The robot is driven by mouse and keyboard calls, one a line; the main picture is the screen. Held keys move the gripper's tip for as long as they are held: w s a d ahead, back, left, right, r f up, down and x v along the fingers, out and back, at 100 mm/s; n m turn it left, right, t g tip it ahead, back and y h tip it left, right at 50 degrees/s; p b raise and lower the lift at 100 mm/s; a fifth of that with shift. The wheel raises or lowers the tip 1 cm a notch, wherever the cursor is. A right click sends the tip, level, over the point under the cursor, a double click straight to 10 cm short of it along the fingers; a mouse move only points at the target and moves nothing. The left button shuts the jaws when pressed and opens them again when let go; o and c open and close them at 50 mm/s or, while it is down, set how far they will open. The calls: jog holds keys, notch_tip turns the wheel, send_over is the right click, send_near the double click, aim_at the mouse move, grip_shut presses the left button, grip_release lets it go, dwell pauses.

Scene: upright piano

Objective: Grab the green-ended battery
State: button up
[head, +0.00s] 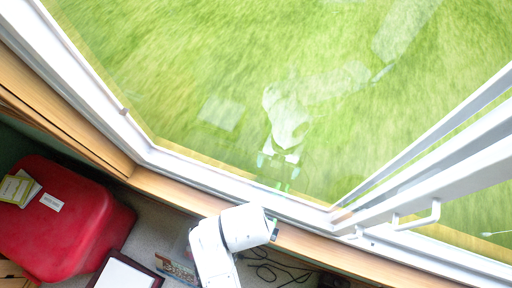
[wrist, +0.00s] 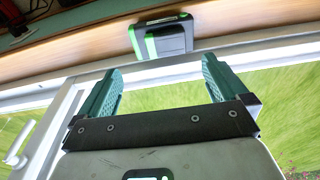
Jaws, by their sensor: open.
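A dark grey battery with a bright green end (wrist: 160,38) sits on the light wooden sill in the wrist view. Its green end faces left. My gripper (wrist: 162,66) is open, with its two teal fingers apart and nothing between them. The battery lies just beyond the fingertips, roughly centred between them. In the head view my white arm reaches the sill from below. A small dark and green patch shows beside the arm there, and I cannot tell whether it is the battery or a finger.
A window with a white frame (head: 190,170) borders the wooden sill (head: 320,247), with grass outside. A white window handle (head: 418,222) juts out at right. A red case (head: 60,235) stands at lower left, beside a framed white sheet (head: 125,274). Dark cables (head: 268,268) lie below the sill.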

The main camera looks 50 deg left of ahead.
jog(key=f, duration=0.3)
jog(key=w+a+f, duration=0.1)
jog(key=f, duration=0.1)
jog(key=shift+w, duration=0.1)
jog(key=shift+w+a+f+b, duration=0.1)
jog(key=shift+a+f, duration=0.05)
jog(key=shift+f, duration=0.75)
jog(key=shift+w+a+f+b, duration=0.1)
jog(key=shift+a+f, duration=0.1)
jog(key=shift+f, duration=0.7)
jog(key=shift+w+a+f+b, duration=0.1)
jog(key=shift+a+f, duration=0.05)
jog(key=shift+f, duration=0.75)
jog(key=shift+c, duration=0.3)
grip_shut()
